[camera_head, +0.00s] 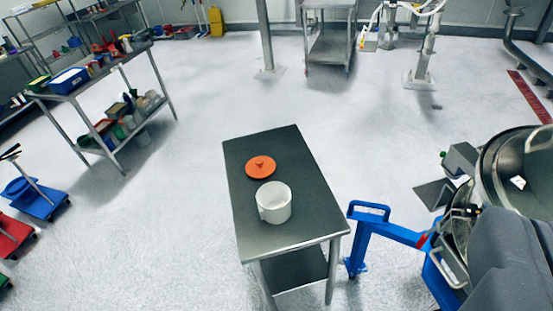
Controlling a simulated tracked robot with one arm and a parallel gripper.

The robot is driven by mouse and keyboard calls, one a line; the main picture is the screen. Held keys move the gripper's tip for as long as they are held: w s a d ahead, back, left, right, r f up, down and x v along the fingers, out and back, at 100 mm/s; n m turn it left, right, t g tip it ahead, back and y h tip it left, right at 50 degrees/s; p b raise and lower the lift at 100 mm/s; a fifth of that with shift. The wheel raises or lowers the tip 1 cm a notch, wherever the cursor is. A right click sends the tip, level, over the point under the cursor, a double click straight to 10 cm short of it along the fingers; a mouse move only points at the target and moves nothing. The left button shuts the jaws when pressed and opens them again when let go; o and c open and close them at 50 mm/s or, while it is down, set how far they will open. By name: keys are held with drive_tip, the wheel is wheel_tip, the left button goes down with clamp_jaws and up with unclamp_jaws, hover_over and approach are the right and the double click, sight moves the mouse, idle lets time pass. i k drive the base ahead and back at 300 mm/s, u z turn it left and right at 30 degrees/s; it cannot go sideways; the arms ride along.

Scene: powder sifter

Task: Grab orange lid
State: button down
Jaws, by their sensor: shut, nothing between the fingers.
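The orange lid (261,167) lies flat on the far half of a small steel table (300,228), with a small knob at its centre. A white round pot (273,203) with a side handle stands upright and open on the same table, just nearer than the lid. The lid and pot look close together, with nothing on top of the lid. My gripper's fingers are not visible in this view. A dark grey rounded shape fills the lower right corner, and I cannot tell what it is.
A blue wheeled frame (385,228) and a steel machine (515,175) stand right of the table. A loaded shelf cart (140,85) is at upper left, with blue (38,205) and red (12,235) dollies below. The floor left of and behind the table is clear.

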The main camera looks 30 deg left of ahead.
sight(259, 167)
drive_tip(key=u, duration=2.6)
drive_tip(key=i, duration=1.8)
drive_tip(key=z, duration=2.9)
